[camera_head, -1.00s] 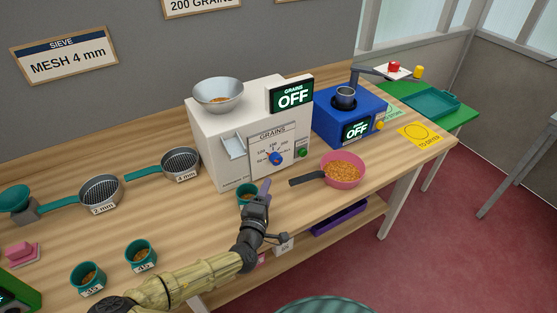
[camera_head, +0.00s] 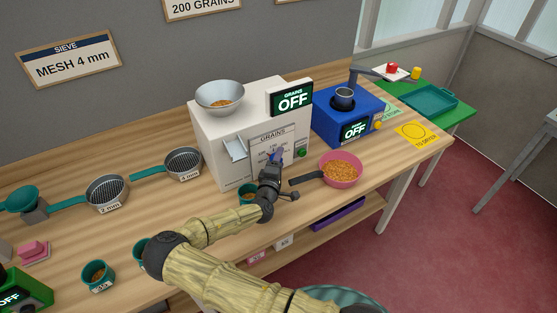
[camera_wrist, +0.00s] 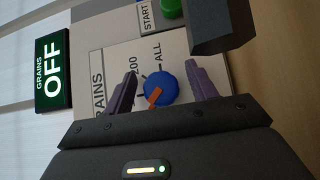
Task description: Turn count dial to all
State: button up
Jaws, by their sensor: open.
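The count dial (camera_wrist: 161,84) is a blue knob with an orange pointer on the white grain counter's front panel. In the wrist view its pointer aims toward the lower left, away from the "ALL" mark above it; "200" is printed nearby. My gripper (camera_wrist: 162,80) is open, with one purple finger on each side of the dial; I cannot tell whether either touches it. In the head view my gripper (camera_head: 274,158) is in front of the panel and hides most of the dial. The counter's display (camera_head: 291,100) reads "GRAINS OFF".
The green start button (camera_head: 301,152) is right of the dial; it also shows in the wrist view (camera_wrist: 171,8). A pink pan of grain (camera_head: 342,183) stands to the right, with its dark handle near my gripper. A teal cup (camera_head: 247,196) stands just left of my gripper.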

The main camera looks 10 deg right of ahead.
jog(key=c, duration=1)
